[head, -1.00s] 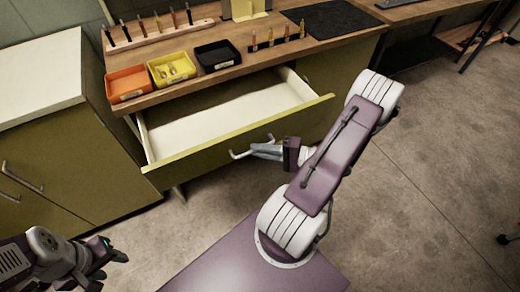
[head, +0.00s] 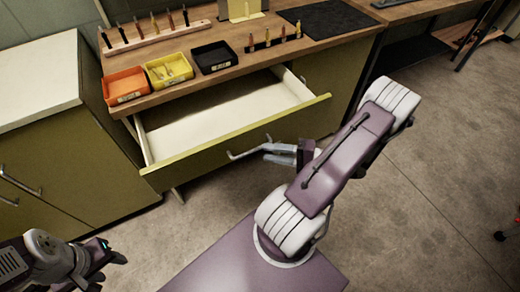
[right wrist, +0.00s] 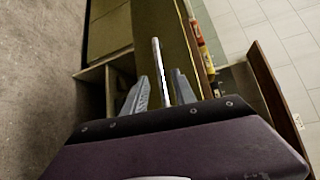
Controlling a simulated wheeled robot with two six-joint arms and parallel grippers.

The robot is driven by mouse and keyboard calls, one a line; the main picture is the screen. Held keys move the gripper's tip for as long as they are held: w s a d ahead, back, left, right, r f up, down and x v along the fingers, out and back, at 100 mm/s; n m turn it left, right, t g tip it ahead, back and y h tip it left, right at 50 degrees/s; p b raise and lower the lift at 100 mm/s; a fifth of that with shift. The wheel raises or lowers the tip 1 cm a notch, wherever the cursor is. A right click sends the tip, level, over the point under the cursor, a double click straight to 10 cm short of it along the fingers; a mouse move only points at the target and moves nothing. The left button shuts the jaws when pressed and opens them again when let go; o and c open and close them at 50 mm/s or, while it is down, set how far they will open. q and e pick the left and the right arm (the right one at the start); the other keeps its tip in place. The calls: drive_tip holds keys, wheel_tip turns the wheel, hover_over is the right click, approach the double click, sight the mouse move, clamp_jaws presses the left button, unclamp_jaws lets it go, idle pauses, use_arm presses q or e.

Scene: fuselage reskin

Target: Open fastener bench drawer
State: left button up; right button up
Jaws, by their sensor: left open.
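The fastener bench drawer (head: 225,120) is pulled well out under the wooden bench top, with its pale inside bare. Its olive front carries a grey bar handle (head: 240,154). My right gripper (head: 268,153) is at the right part of this handle, its fingers slightly spread. In the right wrist view, the light handle bar (right wrist: 160,70) runs between the two fingers of my right gripper (right wrist: 160,82), with a gap visible beside it. My left gripper (head: 112,270) is open and empty at the lower left, away from the drawer.
An orange bin (head: 125,86), a yellow bin (head: 169,69) and a black bin (head: 214,57) stand on the bench above the drawer. Tool racks and a dark mat (head: 328,20) are behind. A white-topped cabinet (head: 35,80) stands left. The floor at right is mostly clear.

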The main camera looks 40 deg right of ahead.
drive_tip(key=v, duration=0.4)
drive_tip(key=shift+s+d, duration=0.1)
drive_tip(key=shift+s, duration=0.05)
drive_tip(key=a+f+n+g+h, duration=0.3)
drive_tip(key=a+n+g, duration=0.6)
drive_tip(key=a+g, duration=0.6)
drive_tip(key=w+a+r+n+t+h, duration=0.2)
drive_tip(key=w+a+r+n+h, duration=0.15)
drive_tip(key=w+h, duration=0.2)
wheel_tip(320, 180, up, 15)
drive_tip(key=p, duration=1.5)
drive_tip(key=shift+w+a+p, duration=0.2)
drive_tip(key=shift+a+p, duration=0.1)
drive_tip(key=shift+p, duration=0.05)
